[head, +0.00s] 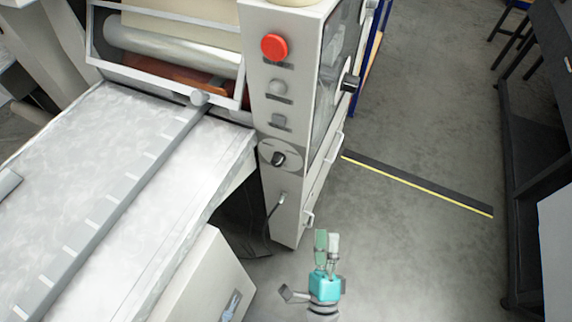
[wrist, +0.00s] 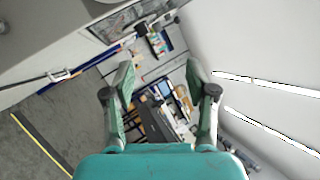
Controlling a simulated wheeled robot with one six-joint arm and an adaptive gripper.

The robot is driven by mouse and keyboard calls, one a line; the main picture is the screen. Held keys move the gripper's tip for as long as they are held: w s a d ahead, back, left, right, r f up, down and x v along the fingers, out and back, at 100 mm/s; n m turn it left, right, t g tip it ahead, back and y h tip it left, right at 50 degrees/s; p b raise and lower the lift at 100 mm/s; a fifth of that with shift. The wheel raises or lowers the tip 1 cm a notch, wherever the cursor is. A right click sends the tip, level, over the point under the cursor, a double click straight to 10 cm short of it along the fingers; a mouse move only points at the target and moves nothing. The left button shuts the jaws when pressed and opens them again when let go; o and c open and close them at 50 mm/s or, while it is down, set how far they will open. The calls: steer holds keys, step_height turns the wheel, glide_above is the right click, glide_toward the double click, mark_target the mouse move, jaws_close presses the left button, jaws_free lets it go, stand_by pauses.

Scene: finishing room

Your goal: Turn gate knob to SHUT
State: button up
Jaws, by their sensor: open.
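A black knob (head: 279,159) sits on a round grey dial plate (head: 267,150) low on the front of the machine's white control column (head: 285,205). The dial's markings are too small to read, so I cannot tell its setting. Another black knob (head: 350,82) sticks out from the column's right side; I cannot tell which one is the gate knob. My gripper (head: 327,236) is open and empty, in front of the column and below the dial, apart from it. In the wrist view its two green fingers (wrist: 160,68) are spread with nothing between them; the dial is not recognisable there.
A red button (head: 274,47) and two grey controls sit above the dial. A long machine bed (head: 70,165) with a ruled bar lies left. Open floor (head: 400,240) lies right.

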steer(key=w+a+m+h, duration=0.3)
steer(key=w+a+m, duration=0.2)
steer(key=a+m, duration=0.4)
steer(key=m+g+h, duration=0.1)
steer(key=m+h, duration=0.1)
steer(key=m, duration=0.4)
glide_toward(276, 165)
steer(key=x, duration=0.9)
steer(key=shift+w, duration=0.2)
steer(key=shift+r, duration=0.1)
jaws_close()
